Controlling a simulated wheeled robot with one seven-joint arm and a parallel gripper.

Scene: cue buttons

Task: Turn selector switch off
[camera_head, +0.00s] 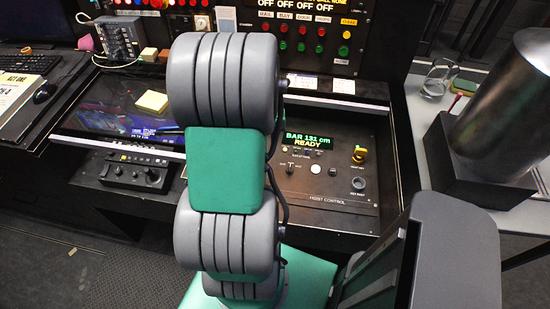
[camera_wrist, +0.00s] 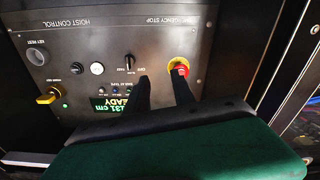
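The hoist control panel (camera_head: 330,205) is on the console and shows upside down in the wrist view. A black T-shaped selector knob (camera_wrist: 129,63) is at its centre; it also shows in the head view (camera_head: 291,168). The left fingertip is beside the black knob. In the head view my arm hides the gripper.
A red emergency stop (camera_wrist: 180,68) on a yellow base is by the right fingertip; contact cannot be told. A white button (camera_wrist: 97,68), a small black knob (camera_wrist: 76,68) and a key reset (camera_wrist: 36,55) are left. A lit display (camera_head: 308,140) reads BAR 131 cm READY.

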